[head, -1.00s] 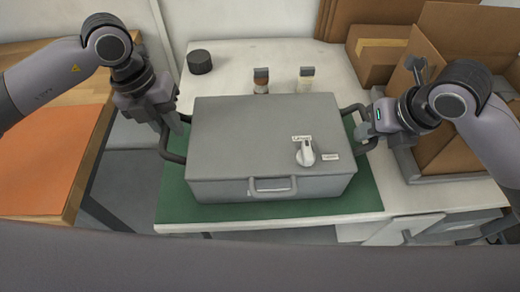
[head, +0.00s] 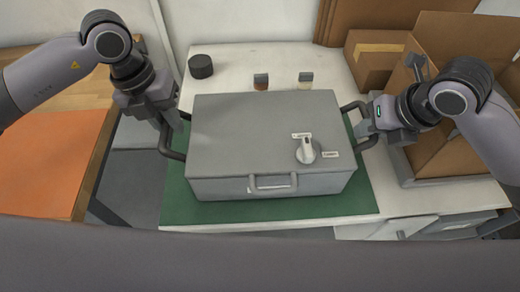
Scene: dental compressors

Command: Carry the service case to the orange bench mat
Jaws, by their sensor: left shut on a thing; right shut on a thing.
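The grey service case (head: 245,130) is over the green mat (head: 320,208) on the white table, level, with a white knob on its lid and a handle at its front. My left gripper (head: 172,130) is shut on the case's left side handle. My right gripper (head: 368,128) is shut on its right side handle. I cannot tell whether the case's underside touches the mat. The orange bench mat (head: 45,165) lies on the wooden bench at the left.
Open cardboard boxes (head: 455,60) fill the right side. A gap separates the white table from the wooden bench (head: 75,105).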

